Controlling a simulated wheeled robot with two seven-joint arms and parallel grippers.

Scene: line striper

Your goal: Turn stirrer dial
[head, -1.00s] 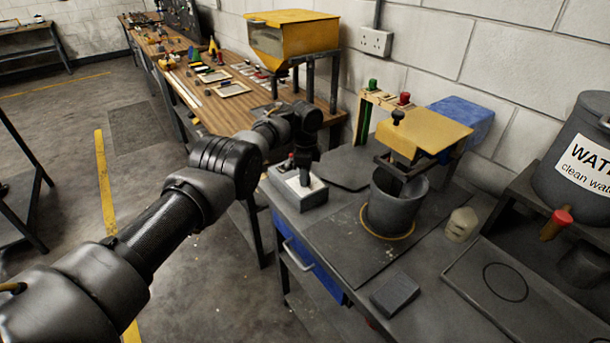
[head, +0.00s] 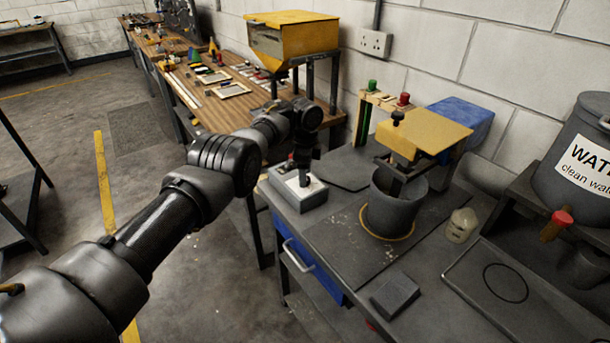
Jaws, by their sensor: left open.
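My left gripper (head: 304,177) points down over a small grey box (head: 302,199) with a white top panel, at the left end of the grey bench. It is open, with its fingertips at or just above the panel. The fingers and wrist hide part of the panel, so I cannot make out the dial or whether the fingers touch it. The stirrer has a yellow head (head: 432,133) with a black knob (head: 398,117) on top. It stands over a dark grey bucket (head: 394,212). My right gripper is out of view.
A water drum (head: 578,150) with a red-handled tap (head: 561,217) stands at the right. A wooden bench (head: 215,105) with a yellow hopper (head: 291,36) is behind.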

